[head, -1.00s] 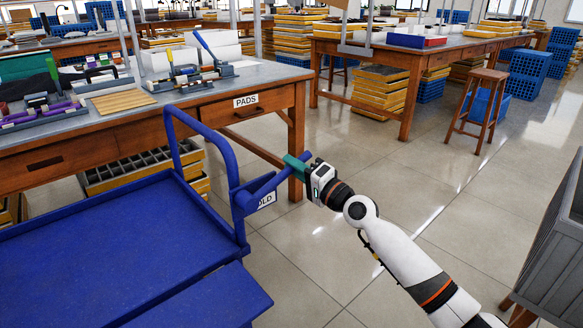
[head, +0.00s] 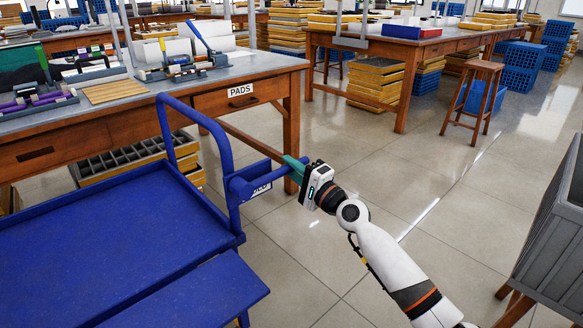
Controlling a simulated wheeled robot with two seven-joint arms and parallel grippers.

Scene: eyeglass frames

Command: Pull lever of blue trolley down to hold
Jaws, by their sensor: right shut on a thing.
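The blue trolley (head: 110,245) stands at the lower left, with a tall tube handle (head: 222,150) at its right end. Its blue lever (head: 262,179) sticks out to the right from beside the handle, slanting slightly upward toward its tip. My right gripper (head: 292,170) is shut on the lever near its outer end; a green finger shows there. A white label (head: 262,190) sits just behind and below the lever, which hides most of its lettering. My left gripper is not in view.
A wooden workbench (head: 170,105) with a PADS label (head: 241,90) stands close behind the trolley. A grey crate-like box (head: 556,225) stands at the right edge. A stool (head: 474,97) stands farther back. The tiled floor between is clear.

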